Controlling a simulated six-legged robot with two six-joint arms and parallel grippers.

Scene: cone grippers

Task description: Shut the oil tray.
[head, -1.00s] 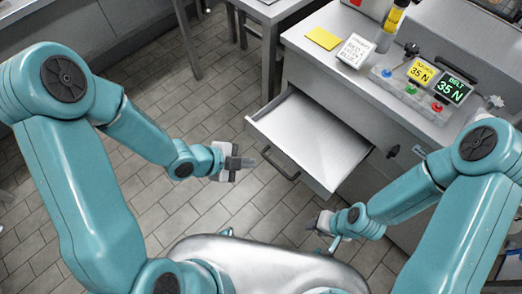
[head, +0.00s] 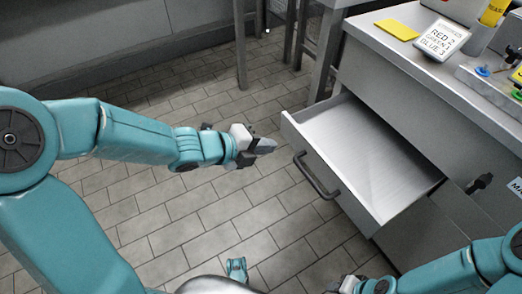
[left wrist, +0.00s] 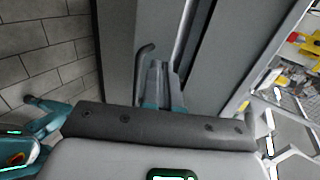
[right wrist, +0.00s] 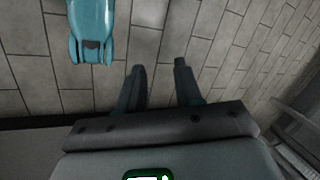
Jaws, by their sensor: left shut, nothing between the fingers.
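The oil tray (head: 365,150) is a grey metal drawer standing pulled out of the grey cabinet. It looks empty. Its dark bar handle (head: 318,177) is on the front panel, and the handle also shows in the left wrist view (left wrist: 139,68). My left gripper (head: 270,146) is shut and empty, to the left of the tray front and apart from it in the head view. In the left wrist view its closed fingers (left wrist: 157,68) point toward the tray front. My right gripper (right wrist: 159,68) is open and empty over the floor; it is partly cut off in the head view.
The cabinet top (head: 390,50) carries a yellow pad (head: 397,29), a sign with colour words (head: 442,39) and a control panel with knobs at the right edge. A grey table's legs (head: 322,55) stand behind the tray. Tiled floor (head: 215,215) is clear left of the tray.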

